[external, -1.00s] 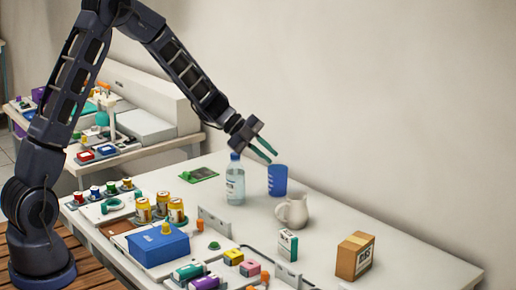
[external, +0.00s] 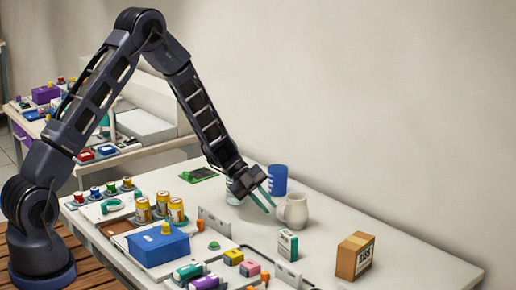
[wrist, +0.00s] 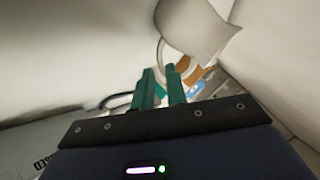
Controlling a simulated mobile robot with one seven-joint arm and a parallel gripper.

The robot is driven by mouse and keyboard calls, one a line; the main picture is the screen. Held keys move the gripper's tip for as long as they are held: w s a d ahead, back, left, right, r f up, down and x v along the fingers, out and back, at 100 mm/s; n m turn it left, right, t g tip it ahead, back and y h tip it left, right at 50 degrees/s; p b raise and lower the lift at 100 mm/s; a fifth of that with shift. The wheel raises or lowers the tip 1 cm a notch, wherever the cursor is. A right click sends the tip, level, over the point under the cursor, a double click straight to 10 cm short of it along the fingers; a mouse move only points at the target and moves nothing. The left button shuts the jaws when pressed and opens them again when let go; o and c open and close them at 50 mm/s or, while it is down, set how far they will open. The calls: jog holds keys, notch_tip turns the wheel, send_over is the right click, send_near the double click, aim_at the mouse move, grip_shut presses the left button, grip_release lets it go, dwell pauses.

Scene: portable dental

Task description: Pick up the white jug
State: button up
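The white jug (external: 297,211) stands upright on the white table, with its handle on the left side. My gripper (external: 270,208) has green fingers and is just left of the jug, close to its handle, pointing down and to the right. The fingers are apart with nothing between them. In the wrist view the jug (wrist: 198,27) is at the top, beyond the fingertips (wrist: 161,73), its handle reaching down toward them. I cannot tell whether a finger touches the handle.
A blue cup (external: 278,180) stands just behind the gripper. A clear bottle (external: 233,198) is partly hidden by my gripper. A small white-and-green box (external: 287,245) is in front of the jug, and a brown box (external: 354,256) is to the right. The table's right rear is clear.

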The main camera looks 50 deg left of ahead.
aim_at(279, 218)
jog(key=shift+x, duration=3.1)
grip_shut()
jog(key=shift+r, duration=0.25)
notch_tip(279, 218, up, 19)
jog(key=shift+d, duration=0.15)
